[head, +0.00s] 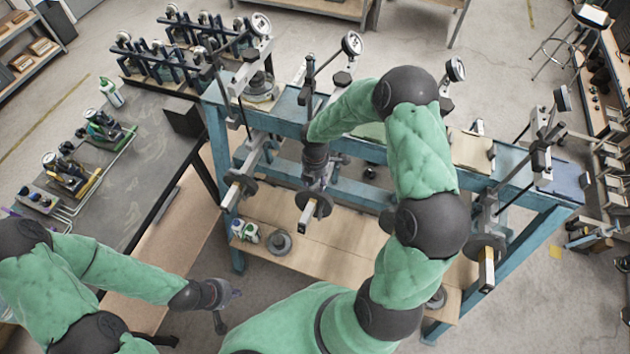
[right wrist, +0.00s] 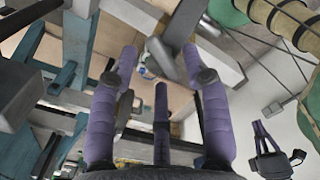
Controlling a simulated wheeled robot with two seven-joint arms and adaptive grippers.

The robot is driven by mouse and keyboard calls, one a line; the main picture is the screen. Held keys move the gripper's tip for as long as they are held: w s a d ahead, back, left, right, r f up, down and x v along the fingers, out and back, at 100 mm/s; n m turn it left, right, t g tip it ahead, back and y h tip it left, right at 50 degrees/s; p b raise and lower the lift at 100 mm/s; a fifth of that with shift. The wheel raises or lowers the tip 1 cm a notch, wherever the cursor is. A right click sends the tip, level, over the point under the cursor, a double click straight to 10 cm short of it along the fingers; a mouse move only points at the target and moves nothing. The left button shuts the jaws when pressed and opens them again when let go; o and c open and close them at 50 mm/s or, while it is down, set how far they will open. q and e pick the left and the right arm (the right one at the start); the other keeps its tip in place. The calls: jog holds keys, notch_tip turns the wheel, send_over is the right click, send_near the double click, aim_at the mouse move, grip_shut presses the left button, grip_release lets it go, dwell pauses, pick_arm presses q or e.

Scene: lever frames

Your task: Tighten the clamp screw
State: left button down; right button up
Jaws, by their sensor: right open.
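Several lever frames stand in a row on the blue bench (head: 285,122). The second lever from the left (head: 311,206) carries a dark round disc and has a pale, yellow-edged end. My right gripper (head: 318,178) is just behind that disc, partly covered by its own wrist. In the right wrist view its purple fingers (right wrist: 160,62) are open, with a grey metal piece (right wrist: 182,35) showing beyond and between the tips; I cannot tell whether they touch. I cannot pick out the clamp screw for certain. My left gripper (head: 222,300) hangs low at the lower left, away from the bench.
Other levers (head: 238,186) (head: 486,258) stick out from the bench front on both sides. Upright posts with dials (head: 352,44) rise along the bench. A dark table (head: 150,150) with small instruments is at the left. A wooden lower shelf (head: 335,258) holds bottles and a weight.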

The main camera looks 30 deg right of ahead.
jog(key=shift+s+f, duration=0.15)
jog(key=shift+f, duration=0.4)
jog(key=shift+w+f, duration=0.15)
jog(key=shift+w, duration=0.1)
jog(key=shift+s, duration=0.15)
jog(key=c, duration=0.7)
grip_shut()
